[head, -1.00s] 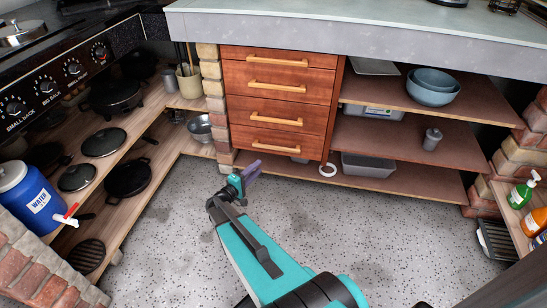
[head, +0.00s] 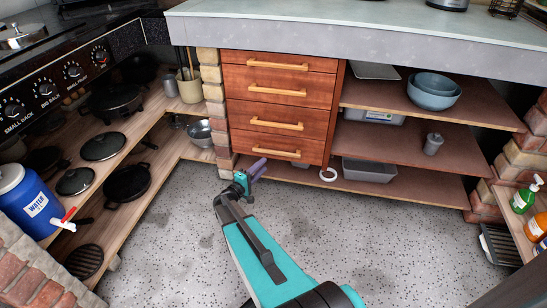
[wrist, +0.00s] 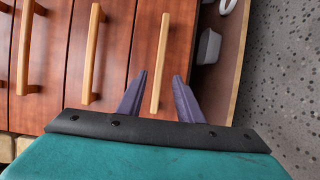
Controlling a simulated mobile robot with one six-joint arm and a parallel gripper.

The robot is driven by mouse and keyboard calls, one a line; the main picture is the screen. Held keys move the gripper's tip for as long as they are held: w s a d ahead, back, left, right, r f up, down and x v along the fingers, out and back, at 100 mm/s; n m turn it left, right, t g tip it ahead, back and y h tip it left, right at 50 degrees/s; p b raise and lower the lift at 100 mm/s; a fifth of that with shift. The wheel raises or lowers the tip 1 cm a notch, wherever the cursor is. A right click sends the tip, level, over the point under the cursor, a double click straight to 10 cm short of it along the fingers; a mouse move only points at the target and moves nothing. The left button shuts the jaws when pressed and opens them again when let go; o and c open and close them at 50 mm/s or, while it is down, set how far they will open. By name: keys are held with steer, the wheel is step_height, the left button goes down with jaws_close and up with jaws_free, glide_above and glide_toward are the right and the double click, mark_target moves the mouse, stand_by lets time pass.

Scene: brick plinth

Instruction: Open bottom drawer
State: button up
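The wooden drawer unit stands under the counter with several drawers stacked in it, all shut. The bottom drawer (head: 250,145) has a light wooden bar handle (head: 275,157). In the wrist view the unit looks turned sideways, and the bottom drawer's handle (wrist: 161,60) is the rightmost one. My gripper (head: 262,163) is just in front of the unit, low and near the left end of that handle. Its purple fingers (wrist: 160,80) are open, and the handle's near end appears between them in the wrist view. I cannot tell whether they touch it.
Open shelves (head: 385,145) right of the drawers hold bowls and bins. A white ring (head: 328,174) lies on the low shelf just right of the drawers. A brick pillar (head: 213,100) borders the unit on the left. The speckled floor (head: 370,240) in front is clear.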

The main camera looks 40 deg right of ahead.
mark_target(275, 153)
steer(key=d, duration=0.3)
steer(key=w+d+b, duration=0.1)
steer(key=d, duration=0.2)
steer(key=d+b, duration=0.1)
steer(key=d, duration=0.2)
steer(key=shift+w+d, duration=0.3)
steer(key=shift+d, duration=0.05)
jaws_close()
